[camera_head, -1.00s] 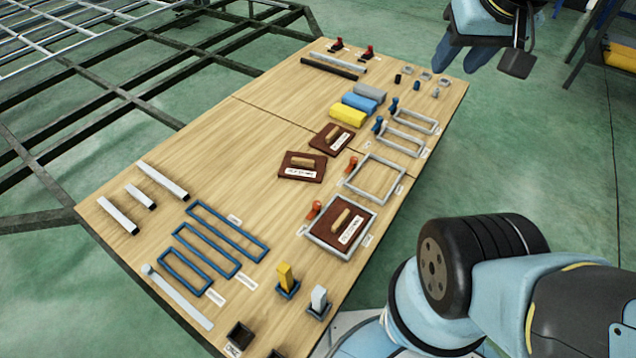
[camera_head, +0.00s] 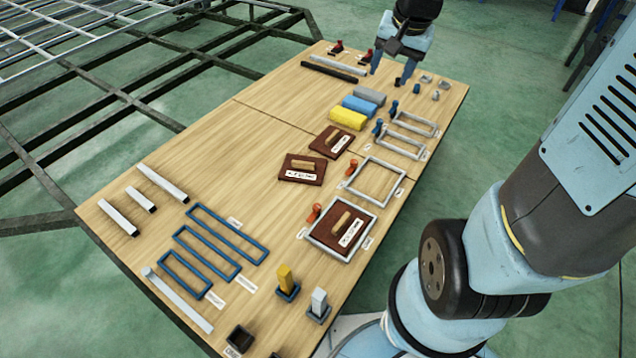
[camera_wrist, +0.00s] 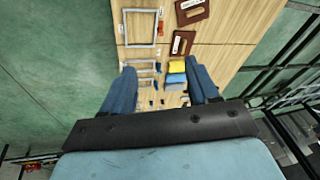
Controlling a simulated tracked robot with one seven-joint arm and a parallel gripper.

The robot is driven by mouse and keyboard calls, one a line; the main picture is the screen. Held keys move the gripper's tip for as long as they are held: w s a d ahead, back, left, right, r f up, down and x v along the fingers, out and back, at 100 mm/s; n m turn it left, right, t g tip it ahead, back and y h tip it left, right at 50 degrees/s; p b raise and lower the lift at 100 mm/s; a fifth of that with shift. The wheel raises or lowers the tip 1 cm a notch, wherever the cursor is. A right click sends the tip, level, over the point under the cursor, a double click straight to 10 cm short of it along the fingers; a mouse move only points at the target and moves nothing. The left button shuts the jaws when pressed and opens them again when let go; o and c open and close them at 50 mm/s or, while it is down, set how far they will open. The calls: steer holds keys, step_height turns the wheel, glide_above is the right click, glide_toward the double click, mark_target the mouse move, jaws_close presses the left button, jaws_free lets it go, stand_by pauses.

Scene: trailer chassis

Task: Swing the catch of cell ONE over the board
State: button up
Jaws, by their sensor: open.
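A dark red-brown board (camera_head: 324,236) with a wooden handle and white label lies inside a grey frame (camera_head: 371,222) near the table's front right. An orange catch (camera_head: 315,211) stands at that frame's upper left corner, beside the board, not over it. A second orange catch (camera_head: 351,168) stands beside an empty grey frame (camera_head: 401,180), also visible in the wrist view (camera_wrist: 140,43). The cell labels are too small to read, so I cannot tell which is ONE. My gripper (camera_head: 391,70) is open and empty above the table's far end, well away from both catches.
Two loose boards (camera_head: 300,179) lie left of the frames. Yellow (camera_head: 347,118), blue and grey blocks lie beyond them. Blue catches (camera_head: 378,127) stand by smaller frames. Blue frames (camera_head: 205,250) and pale bars lie at the left. The table's middle left is clear.

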steer(key=w+a+f+m+g+y, duration=0.1)
steer(key=w+a+f+m, duration=0.15)
steer(key=w+f, duration=0.65)
steer(key=m+g+y, duration=0.3)
steer(key=m, duration=0.7)
glide_toward(318, 206)
steer(key=x, duration=0.8)
steer(key=shift+a+f, duration=0.25)
steer(key=shift+f, duration=0.05)
steer(key=c, duration=1)
steer(key=shift+d, duration=0.2)
steer(key=shift+a+n, duration=0.15)
steer(key=shift+n, duration=0.1)
